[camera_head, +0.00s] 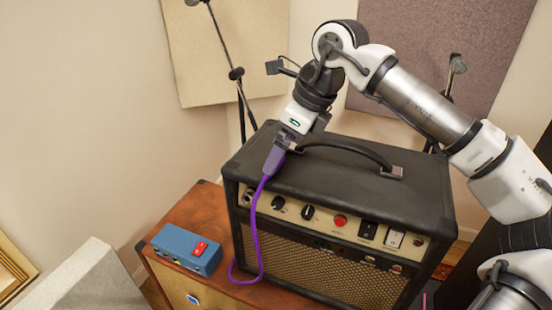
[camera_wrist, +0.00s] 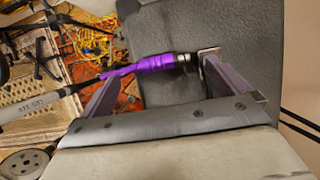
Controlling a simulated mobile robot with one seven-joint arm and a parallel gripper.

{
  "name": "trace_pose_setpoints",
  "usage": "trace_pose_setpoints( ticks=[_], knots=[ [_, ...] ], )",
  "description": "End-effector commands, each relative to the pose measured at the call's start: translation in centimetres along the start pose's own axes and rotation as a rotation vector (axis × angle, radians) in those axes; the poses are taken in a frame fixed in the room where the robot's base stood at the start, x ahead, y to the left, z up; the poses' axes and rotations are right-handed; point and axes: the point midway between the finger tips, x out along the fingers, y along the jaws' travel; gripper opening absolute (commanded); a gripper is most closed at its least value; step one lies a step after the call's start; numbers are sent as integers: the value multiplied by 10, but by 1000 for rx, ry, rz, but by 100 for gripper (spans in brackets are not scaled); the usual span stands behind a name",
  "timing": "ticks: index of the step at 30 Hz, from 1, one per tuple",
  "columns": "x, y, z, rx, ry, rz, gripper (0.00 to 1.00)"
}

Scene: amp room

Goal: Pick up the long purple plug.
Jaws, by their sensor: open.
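The long purple plug (camera_head: 273,160) lies at the left front edge of the black amp's top (camera_head: 330,185), and its purple cable hangs down the amp's front. In the wrist view the plug (camera_wrist: 155,63) shows a purple body with a dark and metal end to the right. My gripper (camera_head: 290,140) is right over the amp's left end, at the plug.
The amp's black carrying handle (camera_head: 345,150) arches just right of my gripper. A blue pedal box (camera_head: 187,248) with a red switch sits on the brown cabinet (camera_head: 210,200) below left. A microphone stand (camera_head: 240,85) stands behind the amp. The amp's top right is clear.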

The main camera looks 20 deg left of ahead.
Motion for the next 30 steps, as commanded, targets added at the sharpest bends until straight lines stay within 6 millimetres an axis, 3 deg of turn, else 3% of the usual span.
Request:
trace_pose_setpoints(
  ticks=[6,14,25,30],
  knots=[
    [26,0,0,-1,0,2,100],
    [30,0,0,-1,-1,0,100],
    [29,0,0,0,0,0,53],
    [29,0,0,0,0,0,53]
  ],
)
